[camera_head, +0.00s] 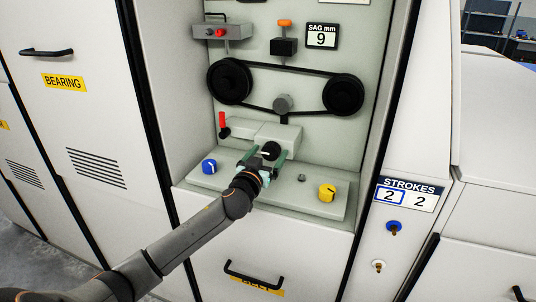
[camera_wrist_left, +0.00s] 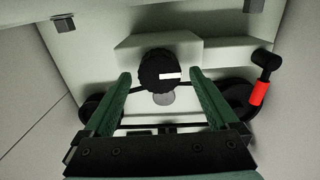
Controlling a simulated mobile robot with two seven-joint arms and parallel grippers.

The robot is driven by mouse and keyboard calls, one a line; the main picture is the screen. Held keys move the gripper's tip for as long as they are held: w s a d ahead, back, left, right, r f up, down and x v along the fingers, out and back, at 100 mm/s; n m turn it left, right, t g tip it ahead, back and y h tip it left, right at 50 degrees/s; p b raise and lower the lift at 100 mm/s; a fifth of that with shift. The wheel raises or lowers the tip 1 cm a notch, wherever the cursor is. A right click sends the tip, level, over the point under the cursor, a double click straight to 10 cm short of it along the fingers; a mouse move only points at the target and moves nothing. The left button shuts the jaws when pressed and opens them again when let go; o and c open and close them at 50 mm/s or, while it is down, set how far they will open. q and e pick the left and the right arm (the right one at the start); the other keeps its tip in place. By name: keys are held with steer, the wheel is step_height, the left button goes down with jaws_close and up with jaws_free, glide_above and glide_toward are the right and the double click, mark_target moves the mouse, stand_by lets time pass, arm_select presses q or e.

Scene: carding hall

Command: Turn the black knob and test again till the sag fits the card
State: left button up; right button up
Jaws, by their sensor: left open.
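The black knob (camera_head: 270,150) with a white mark sits on the grey block in the machine recess. In the left wrist view the knob (camera_wrist_left: 156,70) is ahead, between the two green fingers. My left gripper (camera_head: 263,164) is open with its fingers either side of the knob; I cannot tell whether they touch it. The SAG mm card (camera_head: 321,37) reads 9. The black belt (camera_head: 290,72) runs round the left pulley (camera_head: 230,81) and the right pulley (camera_head: 343,94). An orange-topped black plunger (camera_head: 284,45) stands above the belt. My right gripper is not in view.
A blue knob (camera_head: 209,167), a yellow knob (camera_head: 326,193) and a red-handled lever (camera_head: 222,122) are close to the black knob. A STROKES card (camera_head: 405,195) shows 2 and 2, the left one framed blue. A red-button box (camera_head: 222,32) is above the left pulley.

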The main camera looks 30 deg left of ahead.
arm_select(q)
steer(key=c, duration=1.4)
steer(key=shift+m, duration=0.4)
